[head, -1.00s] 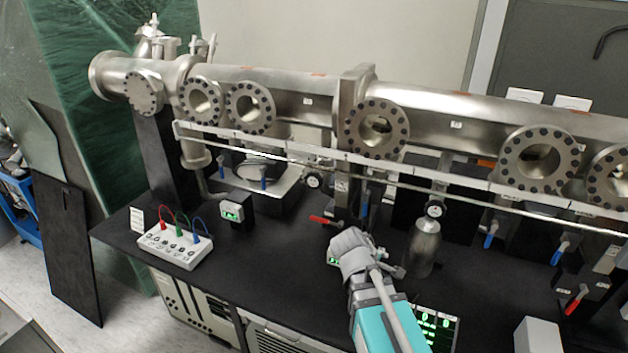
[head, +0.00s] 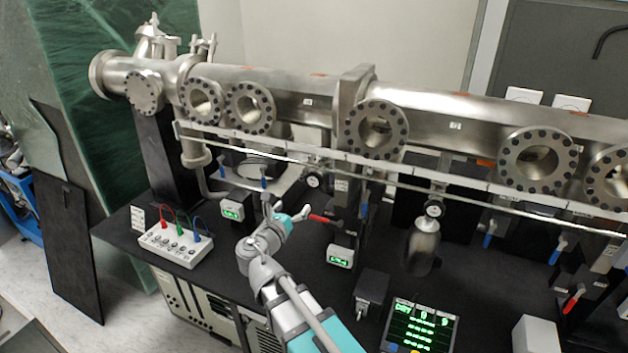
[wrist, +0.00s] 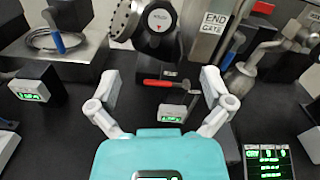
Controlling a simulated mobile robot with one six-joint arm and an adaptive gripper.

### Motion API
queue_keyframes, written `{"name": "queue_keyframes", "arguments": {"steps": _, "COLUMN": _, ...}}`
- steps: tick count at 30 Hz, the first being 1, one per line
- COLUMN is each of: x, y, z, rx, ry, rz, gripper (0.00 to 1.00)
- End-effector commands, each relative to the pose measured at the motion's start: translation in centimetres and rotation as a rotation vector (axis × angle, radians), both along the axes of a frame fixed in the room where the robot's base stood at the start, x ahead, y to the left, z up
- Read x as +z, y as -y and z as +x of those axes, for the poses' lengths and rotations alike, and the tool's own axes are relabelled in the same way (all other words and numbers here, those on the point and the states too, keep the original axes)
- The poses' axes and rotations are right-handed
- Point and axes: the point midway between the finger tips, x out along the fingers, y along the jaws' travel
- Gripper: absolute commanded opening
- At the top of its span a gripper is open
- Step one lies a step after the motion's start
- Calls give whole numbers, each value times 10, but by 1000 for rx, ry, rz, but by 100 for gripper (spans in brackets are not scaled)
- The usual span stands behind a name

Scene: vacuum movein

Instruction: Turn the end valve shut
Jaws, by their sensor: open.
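A red lever handle (head: 322,219) sticks out to the left low on the bench, below the plate marked END GATE (wrist: 212,24). In the wrist view the red handle (wrist: 165,84) lies across the middle, pointing left, between and beyond my fingertips. My gripper (head: 289,206) is open and empty, to the left of the red handle in the head view. In the wrist view my gripper (wrist: 161,84) shows both fingers spread wide, with no visible contact on the handle. The handle's right end meets a metal fitting.
A small green-lit meter (head: 340,256) stands just below the red handle, and another meter (head: 231,209) to its left. A round gauge (wrist: 161,17) hangs above. A grey metal cylinder (head: 422,246), blue levers and a cable box (head: 176,244) are nearby. Black bench top shows between them.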

Motion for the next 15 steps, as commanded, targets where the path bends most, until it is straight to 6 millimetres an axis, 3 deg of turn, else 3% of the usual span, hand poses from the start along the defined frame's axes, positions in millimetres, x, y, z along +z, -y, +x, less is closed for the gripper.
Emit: {"name": "queue_keyframes", "arguments": {"steps": 15, "x": 1, "y": 0, "z": 4, "rx": 2, "ry": 1, "rz": -7, "gripper": 100}}
